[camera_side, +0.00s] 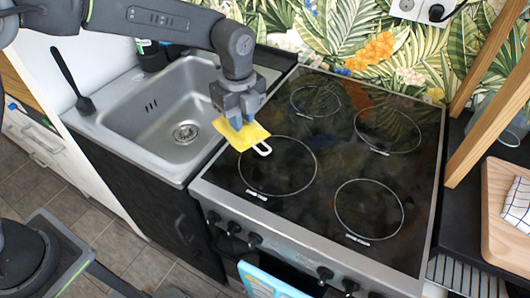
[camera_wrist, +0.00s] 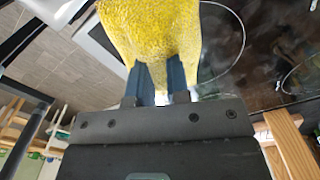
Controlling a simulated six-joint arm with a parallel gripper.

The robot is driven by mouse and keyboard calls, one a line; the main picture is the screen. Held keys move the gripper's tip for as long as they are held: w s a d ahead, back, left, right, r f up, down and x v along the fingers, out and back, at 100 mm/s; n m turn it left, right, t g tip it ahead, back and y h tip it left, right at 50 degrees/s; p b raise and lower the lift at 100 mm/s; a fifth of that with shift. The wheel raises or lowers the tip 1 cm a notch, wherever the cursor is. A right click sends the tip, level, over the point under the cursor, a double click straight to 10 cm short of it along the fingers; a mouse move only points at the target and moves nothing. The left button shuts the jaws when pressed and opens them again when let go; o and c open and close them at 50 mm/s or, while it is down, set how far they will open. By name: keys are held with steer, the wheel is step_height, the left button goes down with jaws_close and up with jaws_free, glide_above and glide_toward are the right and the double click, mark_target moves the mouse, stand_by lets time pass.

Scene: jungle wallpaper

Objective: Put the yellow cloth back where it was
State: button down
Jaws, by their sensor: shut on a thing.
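The yellow cloth (camera_side: 240,133) is in my gripper (camera_side: 240,120), above the left edge of the black stove top near the sink. In the wrist view the cloth (camera_wrist: 150,32) spreads out beyond the two blue-grey fingers of my gripper (camera_wrist: 160,75), which are shut on it. A small white loop (camera_side: 262,149) shows at the cloth's right edge in the side view. Whether the cloth touches the stove top, I cannot tell.
The steel sink (camera_side: 160,120) lies left of the stove, with a black brush (camera_side: 72,80) at its left rim. The stove top (camera_side: 330,150) has several ring-marked burners and is clear of pots. A wooden board (camera_side: 500,225) with a checked cloth (camera_side: 516,203) lies at right.

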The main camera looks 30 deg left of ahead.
glide_above(264, 163)
step_height(264, 163, down, 4)
steer(key=shift+r, duration=0.25)
steer(key=shift+f, duration=1.95)
steer(key=shift+f, duration=0.15)
steer(key=c, duration=1.1)
jaws_free()
